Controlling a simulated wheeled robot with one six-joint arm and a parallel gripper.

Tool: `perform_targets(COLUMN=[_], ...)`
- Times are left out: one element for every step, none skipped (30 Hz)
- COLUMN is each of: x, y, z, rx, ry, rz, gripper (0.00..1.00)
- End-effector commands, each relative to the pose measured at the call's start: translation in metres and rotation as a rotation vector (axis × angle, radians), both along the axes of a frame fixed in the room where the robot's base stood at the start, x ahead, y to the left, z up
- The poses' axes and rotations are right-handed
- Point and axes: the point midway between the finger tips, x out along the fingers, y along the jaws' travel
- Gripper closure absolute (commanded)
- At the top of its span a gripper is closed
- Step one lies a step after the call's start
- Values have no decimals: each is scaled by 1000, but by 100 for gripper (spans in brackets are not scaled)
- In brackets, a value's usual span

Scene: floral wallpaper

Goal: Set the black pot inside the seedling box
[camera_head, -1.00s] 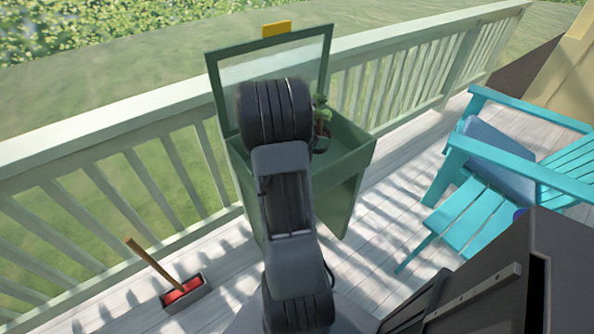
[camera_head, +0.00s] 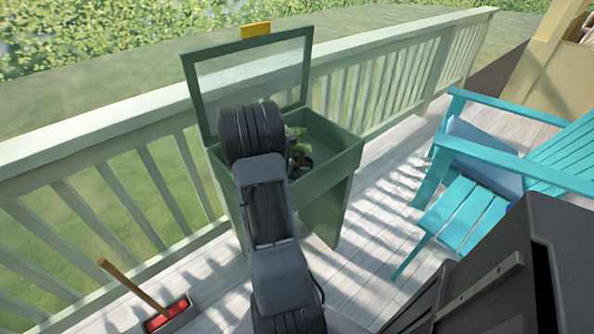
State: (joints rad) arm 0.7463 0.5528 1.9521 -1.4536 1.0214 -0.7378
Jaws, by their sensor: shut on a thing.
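The seedling box (camera_head: 335,178) is a green raised box on panel legs by the railing, with its framed lid (camera_head: 192,98) standing open at the back. The black pot (camera_head: 305,161) holds a small green plant (camera_head: 297,140) and shows just right of my arm, over the box's opening. My arm hides part of the pot, so I cannot tell whether it touches the box floor. My gripper is at the pot, its fingers mostly hidden behind my arm, and it is shut on the pot. The left part of the box's inside is also hidden.
A turquoise chair (camera_head: 470,215) with a blue cushion (camera_head: 480,165) stands to the right. A red brush with a wooden handle (camera_head: 135,287) is on the deck at lower left. The pale railing (camera_head: 120,115) runs behind the box. Deck between box and chair is clear.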

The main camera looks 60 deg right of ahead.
Motion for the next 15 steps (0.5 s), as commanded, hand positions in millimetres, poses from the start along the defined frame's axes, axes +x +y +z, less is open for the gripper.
perform_targets(x=[0,0,0,0,0,0,0,0,0,0,0,0,0,0,0], y=[0,0,0,0,0,0,0,0,0,0,0,0,0,0,0], z=[-10,-14,-18,-20,-21,-21,-21,-20,-20,-20,-20,-21,-21,-22,-23], rx=[2,1,1,0,0,0,-1,-1,-1,-1,-1,-1,-1,-1,-1], ry=[3,2,2,2,1,1,0,0,0,0,0,0,0,0,0], rz=[0,-1,0,1,0,0,1,1,1,1,1,1,1,0,0], gripper=[34,34,34,34,34,34,34,34,34,34,34,34,34,34,34])
